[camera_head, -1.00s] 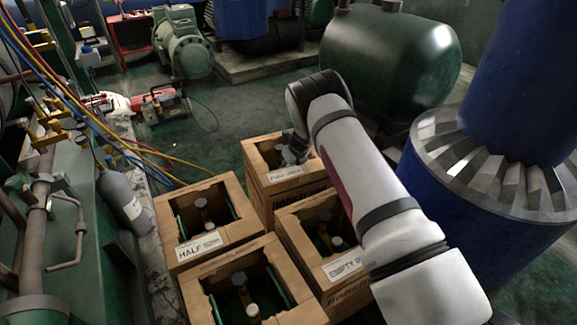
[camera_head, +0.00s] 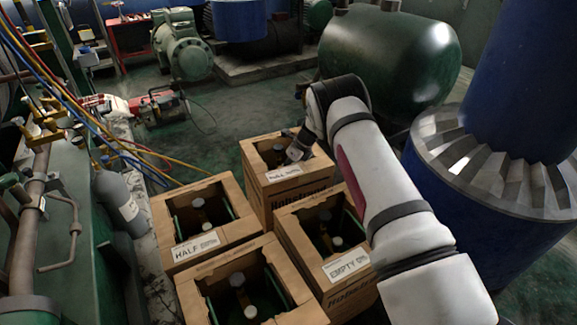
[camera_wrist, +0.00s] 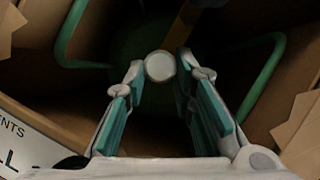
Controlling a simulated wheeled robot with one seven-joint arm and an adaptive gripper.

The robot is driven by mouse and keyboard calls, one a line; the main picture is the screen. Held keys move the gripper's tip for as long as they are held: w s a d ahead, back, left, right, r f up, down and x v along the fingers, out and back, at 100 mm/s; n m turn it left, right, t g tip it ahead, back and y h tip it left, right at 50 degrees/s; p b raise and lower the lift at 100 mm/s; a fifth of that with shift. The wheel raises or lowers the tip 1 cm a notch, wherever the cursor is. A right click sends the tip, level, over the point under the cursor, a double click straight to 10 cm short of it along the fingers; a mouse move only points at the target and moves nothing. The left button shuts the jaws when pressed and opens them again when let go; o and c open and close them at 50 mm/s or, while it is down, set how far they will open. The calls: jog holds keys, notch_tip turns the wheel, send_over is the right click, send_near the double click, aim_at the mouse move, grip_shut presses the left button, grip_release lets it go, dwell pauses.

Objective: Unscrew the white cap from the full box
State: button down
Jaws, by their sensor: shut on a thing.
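The full box (camera_head: 290,190) is an open-topped cardboard box at the back of the group, with a white label on its top edge. My gripper (camera_head: 292,150) reaches down into its opening from the right. In the wrist view, the round white cap (camera_wrist: 160,66) sits between the tips of my gripper's fingers (camera_wrist: 160,76), which are shut on it. Green handles (camera_wrist: 265,75) of the cylinder show on both sides inside the box. Whether the cap is loose from the valve beneath cannot be told.
The half box (camera_head: 165,225), the empty box (camera_head: 295,225) and an unlabelled-looking front box (camera_head: 190,290) stand close by, each with a cylinder inside. A grey cylinder (camera_head: 118,200) and hoses are at left. A large blue tank (camera_head: 480,190) stands close on the right.

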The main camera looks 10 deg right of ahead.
jog(key=shift+w+d+n+g+y+b, duration=0.1)
jog(key=shift+n+g+y+b, duration=0.2)
jog(key=shift+n, duration=0.45)
jog(key=shift+w+d+n+g+y+b, duration=0.1)
jog(key=shift+n+g+y+b, duration=0.2)
jog(key=shift+n, duration=0.45)
jog(key=shift+f, duration=0.1)
jog(key=shift+w+n+g+y+b, duration=0.15)
jog(key=shift+n+g+b, duration=0.2)
jog(key=shift+n, duration=0.55)
jog(key=shift+n+g+y+b, duration=0.2)
jog(key=shift+n+b, duration=0.25)
jog(key=shift+n, duration=0.45)
jog(key=c, duration=1.3)
grip_release()
jog(key=shift+d, duration=0.1)
